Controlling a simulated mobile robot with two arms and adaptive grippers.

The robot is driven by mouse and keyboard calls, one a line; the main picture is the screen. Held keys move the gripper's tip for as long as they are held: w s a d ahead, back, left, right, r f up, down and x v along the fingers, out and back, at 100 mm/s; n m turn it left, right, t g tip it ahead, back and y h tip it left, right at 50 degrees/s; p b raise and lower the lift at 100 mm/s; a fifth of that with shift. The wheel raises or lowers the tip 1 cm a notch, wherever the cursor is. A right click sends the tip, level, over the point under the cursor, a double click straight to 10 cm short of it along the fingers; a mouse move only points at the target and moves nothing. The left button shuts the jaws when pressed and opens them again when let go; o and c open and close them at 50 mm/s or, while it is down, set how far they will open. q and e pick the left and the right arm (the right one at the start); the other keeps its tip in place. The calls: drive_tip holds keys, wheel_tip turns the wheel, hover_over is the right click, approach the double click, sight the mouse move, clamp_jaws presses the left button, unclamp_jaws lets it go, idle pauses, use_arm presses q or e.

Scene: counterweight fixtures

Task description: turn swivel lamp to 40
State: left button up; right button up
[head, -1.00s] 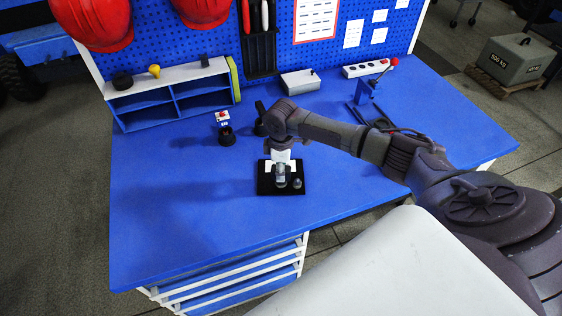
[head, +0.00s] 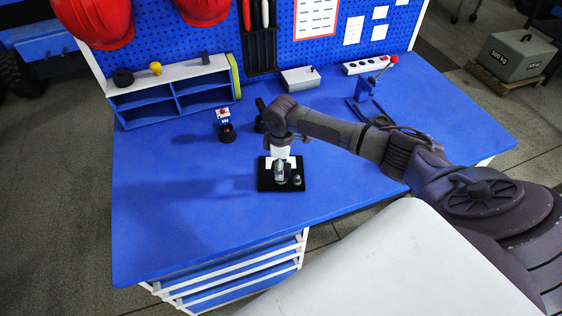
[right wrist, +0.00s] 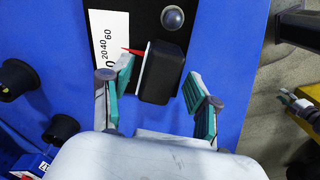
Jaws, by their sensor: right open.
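The swivel lamp's black head (right wrist: 163,72) shows in the right wrist view, with a pale edge and a red pointer (right wrist: 133,51) on its left side. The pointer's tip is near the 40 on a white scale card (right wrist: 108,38); I cannot tell the exact reading. The lamp stands on a black base plate (head: 264,184) on the bench. My right gripper (right wrist: 158,78) is open, with one teal-padded finger on each side of the head. The left finger is close to it, and a gap shows on the right. My left gripper is not in view.
A round grey knob (right wrist: 172,18) sits on the plate beyond the head. A red-topped black fixture (head: 226,128) stands to the left on the blue bench (head: 170,220). A shelf (head: 168,92) and a white box (head: 300,79) are at the back. The bench's front left is clear.

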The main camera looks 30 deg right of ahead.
wheel_tip(320, 180, up, 12)
drive_tip(key=shift+f, duration=0.25)
drive_tip(key=shift+a+f, duration=0.1)
idle(0.4)
